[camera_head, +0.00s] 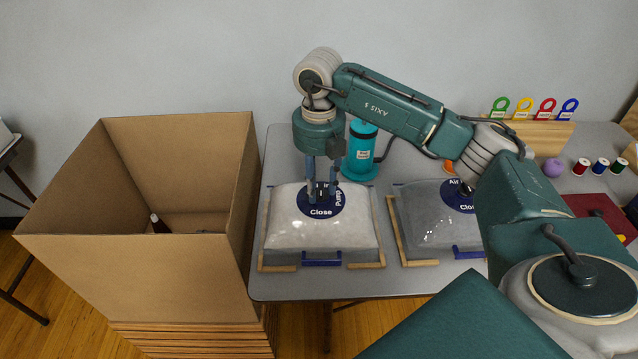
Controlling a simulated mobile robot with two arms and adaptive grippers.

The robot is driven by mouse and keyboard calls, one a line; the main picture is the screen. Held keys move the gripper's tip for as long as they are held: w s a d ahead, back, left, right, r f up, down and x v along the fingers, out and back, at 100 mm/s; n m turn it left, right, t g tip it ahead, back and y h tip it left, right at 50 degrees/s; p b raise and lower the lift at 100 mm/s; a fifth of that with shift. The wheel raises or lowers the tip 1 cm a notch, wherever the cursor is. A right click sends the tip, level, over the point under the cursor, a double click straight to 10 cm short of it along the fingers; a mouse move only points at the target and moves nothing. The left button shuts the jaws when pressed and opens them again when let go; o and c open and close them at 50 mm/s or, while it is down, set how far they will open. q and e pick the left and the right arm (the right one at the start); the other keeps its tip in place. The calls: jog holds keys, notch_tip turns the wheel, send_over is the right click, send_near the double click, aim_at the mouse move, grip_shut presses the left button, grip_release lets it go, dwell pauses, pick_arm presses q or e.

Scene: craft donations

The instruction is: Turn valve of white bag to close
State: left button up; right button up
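The white bag (347,235) lies on the table in the camera_head view. A round dark blue valve label (322,210) with the words "Close" and "Pump" is on its top. My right gripper (321,192) points straight down over this label. Its two fingers stand apart, with their tips at the middle of the label. The valve knob is mostly hidden between and behind the fingertips. I cannot tell whether the fingers touch or grip it. My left gripper is not in view.
A grey bag (425,232) with a similar blue label lies to the right, partly behind my arm. A teal pump (361,150) stands behind the bags. A large open cardboard box (140,275) is left of the table. Thread spools (581,167) stand at the right.

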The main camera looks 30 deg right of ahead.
aim_at(319, 190)
notch_tip(319, 190, up, 12)
dwell(0.7)
dwell(0.5)
